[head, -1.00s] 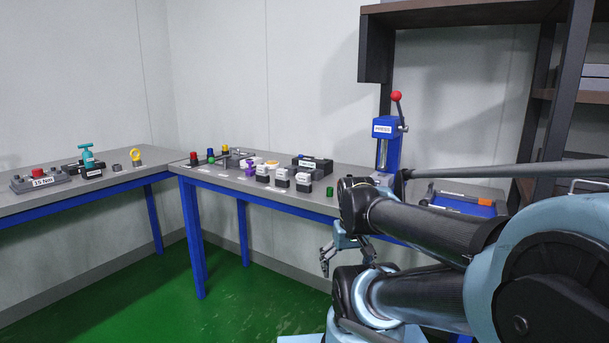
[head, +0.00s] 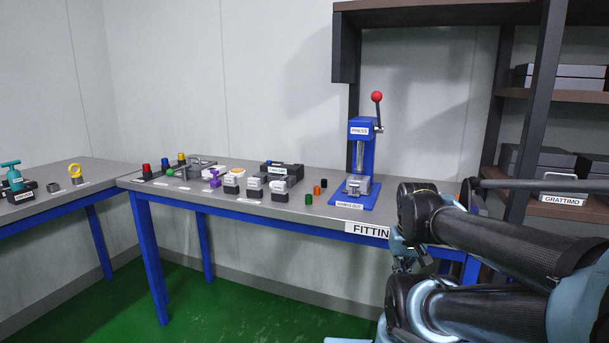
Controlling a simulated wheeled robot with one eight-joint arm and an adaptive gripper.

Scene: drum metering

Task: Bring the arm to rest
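My arm is folded in the lower right of the head view, its dark links stacked one over the other. My gripper (head: 408,264) shows only in part, below the front edge of the fitting table (head: 300,212) and close to my arm's links. My arm covers much of it, so its fingers cannot be made out clearly. I see nothing held in it.
A blue press (head: 361,160) with a red knob stands at the table's right part. Small green and orange cylinders (head: 317,190), several white-topped blocks (head: 254,187) and a black box (head: 282,171) stand left of it. A dark shelf (head: 550,93) rises behind my arm.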

